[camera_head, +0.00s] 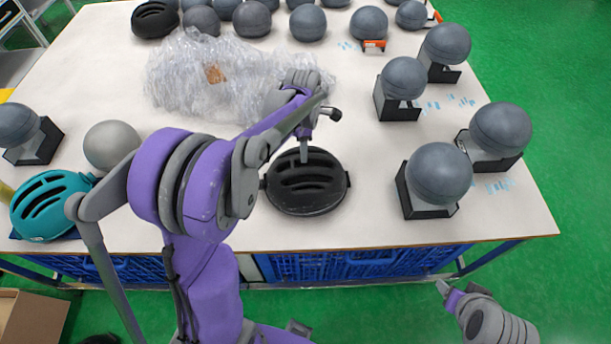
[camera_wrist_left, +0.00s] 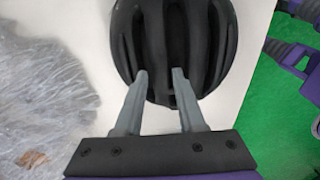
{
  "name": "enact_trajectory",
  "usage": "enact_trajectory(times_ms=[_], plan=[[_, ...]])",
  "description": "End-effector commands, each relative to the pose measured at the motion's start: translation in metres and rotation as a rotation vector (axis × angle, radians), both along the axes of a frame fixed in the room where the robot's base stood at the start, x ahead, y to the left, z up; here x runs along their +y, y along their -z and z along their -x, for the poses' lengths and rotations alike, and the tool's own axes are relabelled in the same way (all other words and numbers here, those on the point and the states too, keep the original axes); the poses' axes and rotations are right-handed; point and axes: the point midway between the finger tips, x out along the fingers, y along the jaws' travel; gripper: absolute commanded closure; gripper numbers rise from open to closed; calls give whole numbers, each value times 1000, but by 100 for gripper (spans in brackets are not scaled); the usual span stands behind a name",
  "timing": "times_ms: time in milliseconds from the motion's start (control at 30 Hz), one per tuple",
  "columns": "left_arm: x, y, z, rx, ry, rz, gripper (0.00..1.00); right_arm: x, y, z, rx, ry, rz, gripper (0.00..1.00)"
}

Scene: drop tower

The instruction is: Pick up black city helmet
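The black city helmet (camera_head: 308,182) lies on the white table near its front edge, vents facing up. In the left wrist view the helmet (camera_wrist_left: 172,42) fills the upper middle. My left gripper (camera_head: 304,158) is over the helmet's far edge, fingers pointing down. In the left wrist view the left gripper's fingers (camera_wrist_left: 160,80) are apart, with the dark helmet shell seen between and beyond the tips. I cannot tell whether the tips touch it. My right gripper (camera_head: 443,288) is low at the right, in front of the table; its opening is too small to tell.
Clear plastic wrap (camera_head: 215,75) lies behind the helmet. A teal helmet (camera_head: 45,205) is at the left front. A grey head form (camera_head: 438,175) on a black stand is to the right, with several others around. Another black helmet (camera_head: 155,20) is at the back left. Blue crates (camera_head: 365,262) sit under the table.

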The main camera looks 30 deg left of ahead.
Motion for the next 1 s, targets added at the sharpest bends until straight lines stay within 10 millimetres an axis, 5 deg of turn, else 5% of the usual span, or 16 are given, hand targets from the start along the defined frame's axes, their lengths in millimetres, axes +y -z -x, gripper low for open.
enact_trajectory(times_ms=[200,500,733,1000], plan=[[1,30,1,0,0,0,61,0,-2,-1,-2,0,0,40],[0,35,1,0,0,0,61,0,-2,-1,-1,0,0,40],[0,35,1,0,0,0,100,0,-2,-1,-1,0,0,40],[1,34,1,-1,0,-1,100,0,-2,-1,-1,0,0,40]])
